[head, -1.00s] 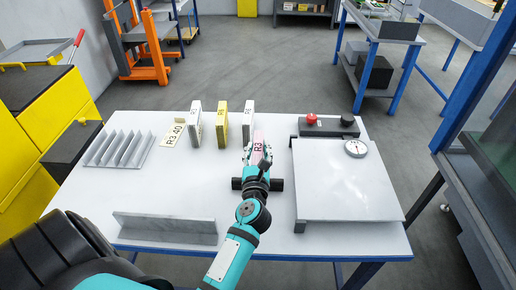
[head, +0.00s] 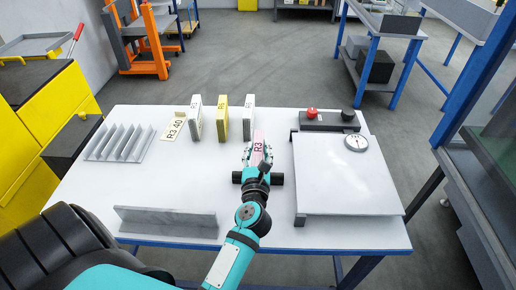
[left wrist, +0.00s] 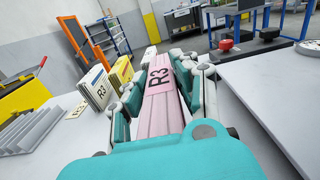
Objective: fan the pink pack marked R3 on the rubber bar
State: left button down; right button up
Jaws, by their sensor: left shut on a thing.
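The pink pack marked R3 (head: 259,139) is held between the fingers of my left gripper (head: 258,153), over the middle of the table. In the left wrist view, the pink pack (left wrist: 157,112) runs lengthwise between the teal and grey fingers (left wrist: 158,90), its R3 mark facing up. Fine lines run along its length. The black rubber bar (head: 277,179) lies crosswise under the gripper, with only its two ends showing. I cannot tell whether the pack touches the bar. My right gripper is not in view.
White (head: 195,118) and yellow (head: 222,119) packs and another white pack (head: 248,116) stand behind. Left are a card (head: 174,127) and a finned rack (head: 119,143). A metal angle (head: 165,224) lies in front. A raised white plate (head: 345,185) and button box (head: 330,122) are right.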

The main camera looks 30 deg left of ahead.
pick_arm(q)
jog(key=shift+s+d, duration=0.25)
jog(key=shift+s, duration=0.15)
jog(key=shift+s+d, duration=0.35)
jog(key=shift+s, duration=0.2)
